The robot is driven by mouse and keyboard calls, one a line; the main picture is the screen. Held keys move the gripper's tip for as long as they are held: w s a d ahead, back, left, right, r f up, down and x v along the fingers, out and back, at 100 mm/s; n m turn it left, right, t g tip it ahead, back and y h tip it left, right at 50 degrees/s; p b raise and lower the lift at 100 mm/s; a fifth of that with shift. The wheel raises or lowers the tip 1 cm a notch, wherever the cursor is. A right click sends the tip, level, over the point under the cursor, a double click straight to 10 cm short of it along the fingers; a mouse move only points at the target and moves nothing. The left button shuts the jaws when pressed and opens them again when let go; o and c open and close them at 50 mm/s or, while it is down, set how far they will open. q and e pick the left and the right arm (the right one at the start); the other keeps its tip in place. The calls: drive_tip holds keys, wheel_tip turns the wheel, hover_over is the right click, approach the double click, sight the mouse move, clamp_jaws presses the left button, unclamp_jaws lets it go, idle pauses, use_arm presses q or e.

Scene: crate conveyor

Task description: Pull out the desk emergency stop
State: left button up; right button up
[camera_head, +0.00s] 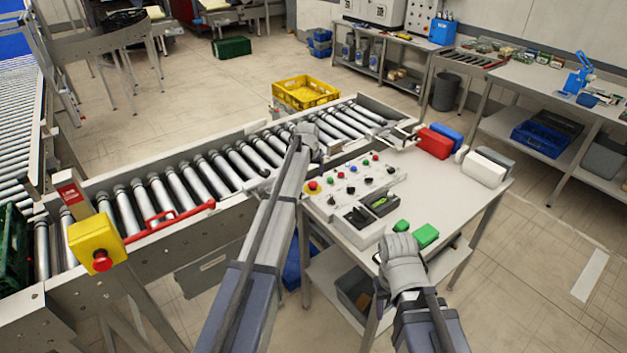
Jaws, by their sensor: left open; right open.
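The desk emergency stop (313,187) is a red mushroom button on a yellow base, at the left end of the control panel (345,222) on the desk. My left gripper (306,134) is over the conveyor rollers, above the button in the picture and apart from it. My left forearm passes just left of the button. My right gripper (400,243) is over the front of the desk, below and right of the button. Both grippers are open, with no object visible in them; their fingertips are hard to make out.
A yellow box with another red button (102,262) is on the conveyor's near side, beside a red handle (165,218). Green blocks (425,236) lie near my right gripper. The desk's right part (465,205) is clear.

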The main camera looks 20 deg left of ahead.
sight(313, 183)
use_arm(q)
drive_tip(key=b+x, duration=0.6)
drive_tip(key=x, duration=0.1)
drive_tip(key=shift+w+f+b, duration=0.15)
drive_tip(key=shift+f+b, duration=0.2)
drive_tip(key=shift+c, duration=0.2)
clamp_jaws()
